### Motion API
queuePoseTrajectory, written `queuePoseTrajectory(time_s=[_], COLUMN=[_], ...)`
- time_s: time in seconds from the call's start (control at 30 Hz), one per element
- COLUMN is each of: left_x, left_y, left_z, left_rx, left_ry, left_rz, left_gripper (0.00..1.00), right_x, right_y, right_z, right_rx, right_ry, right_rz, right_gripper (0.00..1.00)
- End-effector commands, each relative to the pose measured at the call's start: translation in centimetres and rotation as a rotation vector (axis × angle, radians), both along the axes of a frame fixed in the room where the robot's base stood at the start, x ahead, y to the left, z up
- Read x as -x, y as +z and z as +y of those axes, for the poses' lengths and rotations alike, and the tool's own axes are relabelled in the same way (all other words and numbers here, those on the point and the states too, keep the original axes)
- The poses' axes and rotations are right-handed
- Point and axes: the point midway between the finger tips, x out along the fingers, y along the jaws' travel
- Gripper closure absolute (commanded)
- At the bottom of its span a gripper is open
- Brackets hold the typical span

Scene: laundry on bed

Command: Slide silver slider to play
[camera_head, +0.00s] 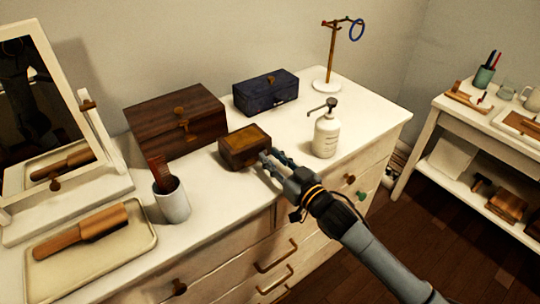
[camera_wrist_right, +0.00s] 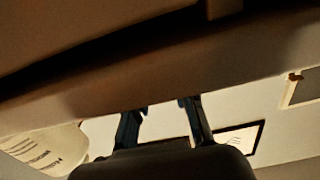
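A small brown wooden box (camera_head: 244,147) with a yellowish panel on its lid sits near the dresser's front edge. My right gripper (camera_head: 268,160) is at its right front side, very close to it; contact cannot be told. In the right wrist view the gripper's two fingers (camera_wrist_right: 162,112) stand apart with nothing seen between them. A large brown surface (camera_wrist_right: 120,50), apparently the box close up, fills the upper part of that view. I cannot make out a silver slider in either view; it may be hidden or too small. My left gripper is not in view.
On the white dresser (camera_head: 230,213) are a larger wooden box (camera_head: 160,115), a dark blue box (camera_head: 255,97), a pump bottle (camera_head: 326,136), a ring stand (camera_head: 330,60), a cup with a comb (camera_head: 172,203), a brush on a tray (camera_head: 140,235) and a mirror (camera_head: 100,150). Clear surface lies around the bottle.

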Motion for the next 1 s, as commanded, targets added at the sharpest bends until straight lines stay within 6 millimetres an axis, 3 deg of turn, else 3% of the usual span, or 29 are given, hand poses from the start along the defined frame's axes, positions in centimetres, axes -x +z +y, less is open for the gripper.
queuePoseTrajectory(time_s=[0.43,0.6,0.87,1.0], left_x=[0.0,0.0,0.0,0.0], left_y=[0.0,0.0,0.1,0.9], left_z=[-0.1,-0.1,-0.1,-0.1], left_rx=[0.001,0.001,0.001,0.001], left_ry=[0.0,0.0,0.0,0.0], left_rz=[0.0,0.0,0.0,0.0], left_gripper=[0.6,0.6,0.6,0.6], right_x=[-1.1,-1.0,-1.1,-2.0], right_y=[0.0,0.0,0.0,0.2], right_z=[0.8,0.8,0.7,-0.5], right_rx=[0.001,0.001,0.001,0.003], right_ry=[0.001,0.001,0.0,-0.001], right_rz=[0.001,0.001,0.001,0.002], right_gripper=[0.75,1.0,1.0,1.0])
